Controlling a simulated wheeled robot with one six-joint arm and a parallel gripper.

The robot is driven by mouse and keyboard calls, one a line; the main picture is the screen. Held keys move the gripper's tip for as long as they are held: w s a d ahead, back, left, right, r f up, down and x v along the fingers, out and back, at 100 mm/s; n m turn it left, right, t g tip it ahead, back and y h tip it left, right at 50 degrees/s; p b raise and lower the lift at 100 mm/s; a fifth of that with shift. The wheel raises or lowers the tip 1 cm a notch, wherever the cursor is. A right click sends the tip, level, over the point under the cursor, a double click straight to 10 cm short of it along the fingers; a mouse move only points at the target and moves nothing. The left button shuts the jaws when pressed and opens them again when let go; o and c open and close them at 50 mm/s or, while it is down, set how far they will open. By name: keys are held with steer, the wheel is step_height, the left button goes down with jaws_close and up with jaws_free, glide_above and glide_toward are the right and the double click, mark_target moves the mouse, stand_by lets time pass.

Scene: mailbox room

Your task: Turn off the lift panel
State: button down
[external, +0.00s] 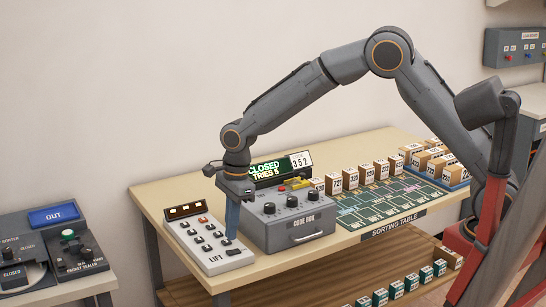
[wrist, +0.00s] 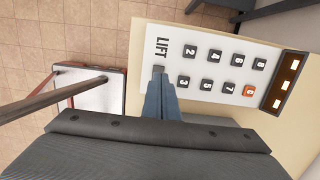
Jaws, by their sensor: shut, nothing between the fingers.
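The lift panel (external: 208,262) is a pale box on the left end of the table, with LIFT printed near its front edge. It also shows in the wrist view (wrist: 205,92). It has two rows of dark numbered buttons, and one button (wrist: 249,91) glows orange. A dark strip (external: 185,211) at its far end shows lit amber marks; they also show in the wrist view (wrist: 289,82). My gripper (external: 231,238) is shut and empty, pointing down.
Numbered parcels (external: 350,179) and a green sorting mat (external: 385,203) lie further right. Another bench (external: 85,289) stands at left.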

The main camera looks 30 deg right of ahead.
mark_target(230, 251)
steer(key=shift+a+f+p, duration=0.15)
steer(key=shift+f+p, duration=0.1)
steer(key=shift+f, duration=0.65)
steer(key=shift+a+f+p, duration=0.1)
steer(key=shift+f+p, duration=0.1)
steer(key=shift+f, duration=0.7)
steer(key=shift+f, duration=0.1)
